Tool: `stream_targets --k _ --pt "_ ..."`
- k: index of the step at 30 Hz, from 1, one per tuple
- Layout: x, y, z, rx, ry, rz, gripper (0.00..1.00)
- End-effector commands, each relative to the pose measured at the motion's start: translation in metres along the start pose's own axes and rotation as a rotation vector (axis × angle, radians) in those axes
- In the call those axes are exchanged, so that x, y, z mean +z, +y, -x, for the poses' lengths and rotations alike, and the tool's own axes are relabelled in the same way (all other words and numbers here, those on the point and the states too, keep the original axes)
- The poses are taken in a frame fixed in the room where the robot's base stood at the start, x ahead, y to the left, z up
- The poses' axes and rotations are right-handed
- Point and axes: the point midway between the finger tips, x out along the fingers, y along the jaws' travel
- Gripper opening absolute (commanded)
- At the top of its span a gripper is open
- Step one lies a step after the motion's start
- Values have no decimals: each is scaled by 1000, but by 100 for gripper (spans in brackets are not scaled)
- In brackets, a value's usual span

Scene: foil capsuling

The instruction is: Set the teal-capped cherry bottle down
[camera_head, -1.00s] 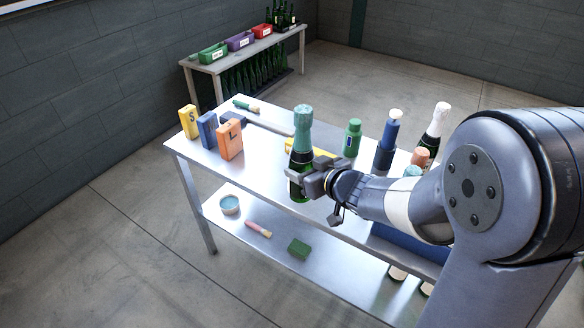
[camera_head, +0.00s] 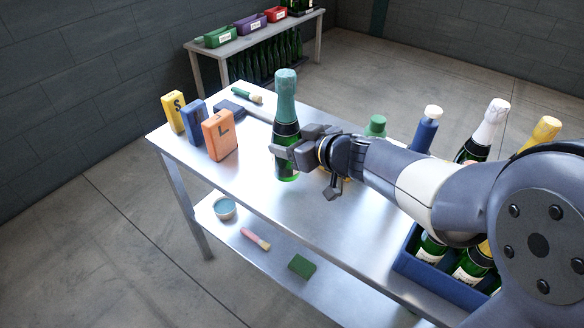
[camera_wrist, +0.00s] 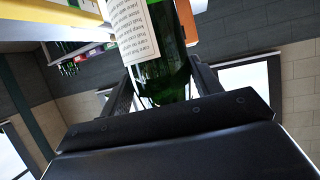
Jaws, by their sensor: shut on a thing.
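The teal-capped bottle (camera_head: 286,125) is dark green glass with a teal foil over its neck. It stands upright over the left middle of the steel table (camera_head: 255,215). My gripper (camera_head: 290,152) is shut on its body from the right. In the wrist view the bottle (camera_wrist: 163,80) sits between the two fingers, with a printed white label (camera_wrist: 137,30) facing the camera. I cannot tell whether its base touches the tabletop.
Orange (camera_head: 219,135), blue (camera_head: 194,122) and yellow (camera_head: 173,112) blocks stand to the left. A brush (camera_head: 247,95) lies behind. A blue crate (camera_head: 440,283) of bottles is at right. Bare tabletop lies in front of the bottle.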

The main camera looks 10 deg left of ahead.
Motion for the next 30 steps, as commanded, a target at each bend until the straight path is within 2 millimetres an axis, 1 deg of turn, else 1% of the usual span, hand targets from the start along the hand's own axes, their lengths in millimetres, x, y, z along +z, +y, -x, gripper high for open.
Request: stream_targets --k 1,8,16,29,30 --pt "6 0 -3 0 4 1 8" --pt "15 0 -7 0 4 1 8" --pt "44 0 -18 0 4 -1 8" --pt "47 0 -20 1 5 0 8" --pt "50 0 -21 1 0 -1 61"
